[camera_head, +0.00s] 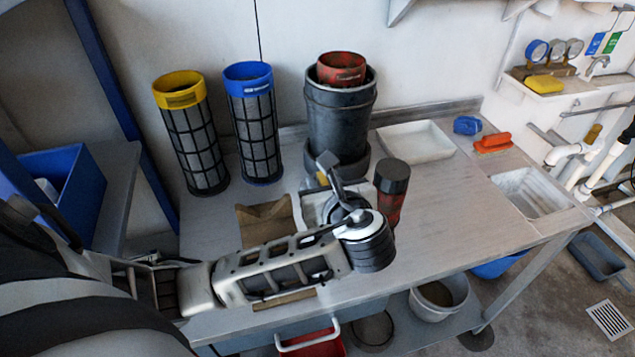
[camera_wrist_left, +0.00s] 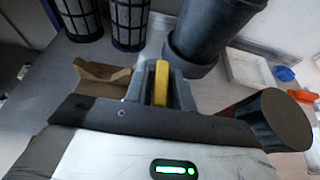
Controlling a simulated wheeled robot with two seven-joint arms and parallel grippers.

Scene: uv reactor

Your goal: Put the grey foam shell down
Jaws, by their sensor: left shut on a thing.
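A dark grey cylindrical shell (camera_head: 339,118), which I take for the grey foam shell, stands upright at the back of the bench. A wider grey ring surrounds its foot, and a red cylinder (camera_head: 341,69) pokes out of its top. It also shows in the left wrist view (camera_wrist_left: 212,35). My left gripper (camera_head: 326,168) is low at the shell's front left, its fingers (camera_wrist_left: 160,82) closed around a narrow yellow tab (camera_wrist_left: 162,83). The join between tab and shell is hidden, as is the shell's underside, so I cannot tell whether it touches the bench. My right gripper is out of view.
A red cylinder with a black cap (camera_head: 392,178) stands close right of my left gripper. A brown cardboard holder (camera_head: 266,222) lies left. Yellow-topped (camera_head: 193,135) and blue-topped (camera_head: 253,125) mesh cartridges stand behind. A white tray (camera_head: 417,142) lies right; the bench's right middle (camera_head: 460,215) is clear.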

